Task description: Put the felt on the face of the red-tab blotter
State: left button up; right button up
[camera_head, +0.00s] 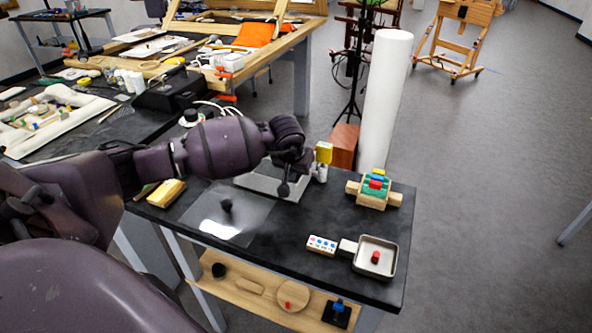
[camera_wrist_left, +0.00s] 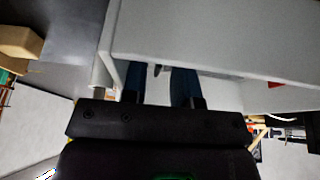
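My left gripper (camera_head: 285,187) hangs low over the black table beside a pale grey, flat-sided piece (camera_head: 258,184). In the left wrist view its two dark blue fingers (camera_wrist_left: 160,85) stand apart, partly hidden by a large pale panel (camera_wrist_left: 210,28). Nothing is clearly held between them. I cannot tell which is the red-tab blotter. I cannot identify the felt. My right gripper is not in view.
A clear sheet with a black knob (camera_head: 226,206) lies at the table's left, near a yellow block (camera_head: 167,193). A yellow piece (camera_head: 323,152) stands close right of my gripper. A tall white roll (camera_head: 387,100) stands behind.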

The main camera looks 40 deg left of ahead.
pick_arm(q)
jog(key=shift+d, duration=0.2)
jog(key=v, duration=0.4)
jog(key=shift+r, duration=0.2)
jog(key=v, duration=0.6)
jog(key=shift+s+r+p, duration=0.2)
jog(key=shift+p, duration=0.2)
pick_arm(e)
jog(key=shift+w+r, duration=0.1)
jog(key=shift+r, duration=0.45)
pick_arm(q)
jog(key=shift+s+a+f, duration=0.1)
jog(key=shift+a, duration=0.05)
